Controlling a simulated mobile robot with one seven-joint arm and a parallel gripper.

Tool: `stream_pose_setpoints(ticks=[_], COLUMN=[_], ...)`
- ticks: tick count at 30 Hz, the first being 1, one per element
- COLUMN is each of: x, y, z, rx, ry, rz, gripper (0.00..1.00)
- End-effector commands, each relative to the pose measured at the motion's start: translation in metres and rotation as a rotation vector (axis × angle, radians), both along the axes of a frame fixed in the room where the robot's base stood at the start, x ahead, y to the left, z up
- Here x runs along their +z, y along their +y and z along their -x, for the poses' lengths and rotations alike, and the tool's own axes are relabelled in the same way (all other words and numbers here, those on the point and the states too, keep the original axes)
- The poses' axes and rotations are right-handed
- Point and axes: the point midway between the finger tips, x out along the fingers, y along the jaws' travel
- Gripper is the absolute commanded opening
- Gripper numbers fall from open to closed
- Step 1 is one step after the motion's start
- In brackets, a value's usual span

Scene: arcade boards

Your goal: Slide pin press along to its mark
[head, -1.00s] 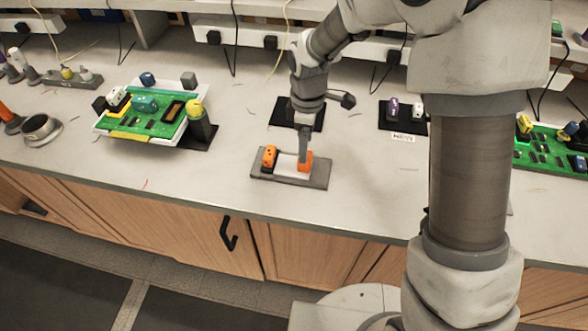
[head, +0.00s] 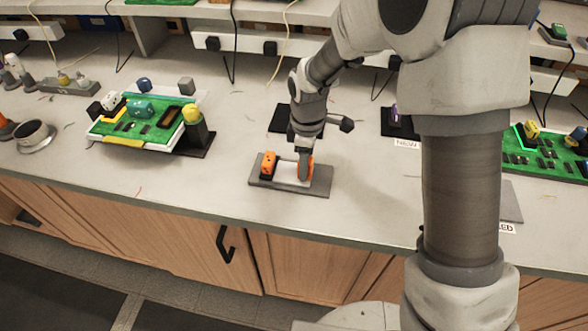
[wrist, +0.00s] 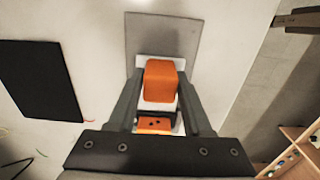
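The pin press is a grey base plate (head: 320,187) near the counter's front edge, with a pale strip and two orange blocks on it. The left orange block (head: 268,164) has dark dots on top. The right orange block (head: 309,168) is partly hidden by my gripper (head: 305,172), which points down at it. In the wrist view this plain orange block (wrist: 159,80) lies between my two fingers (wrist: 160,85), with slim pale gaps at its sides; I see no clear grip. The dotted block (wrist: 153,125) shows nearer the palm. I cannot make out the mark.
A green board (head: 140,127) with coloured parts and a yellow-topped post (head: 194,125) stand to the left. Black pads (head: 284,117) lie behind the press. Another green board (head: 545,155) is at the right. Counter is clear just left of the press.

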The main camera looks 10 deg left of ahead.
Motion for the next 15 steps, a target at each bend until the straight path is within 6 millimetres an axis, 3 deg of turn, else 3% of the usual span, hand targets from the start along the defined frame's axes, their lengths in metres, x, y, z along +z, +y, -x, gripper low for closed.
stream_pose_setpoints(ticks=[1,8,15], x=[0.0000,0.0001,0.0002], y=[0.0000,0.0000,-0.0052], z=[0.0000,0.0000,-0.0001], rx=[0.000,0.000,-0.002], ry=[0.000,0.000,0.000], rz=[0.000,0.000,0.000], gripper=[0.39,0.00,0.00])
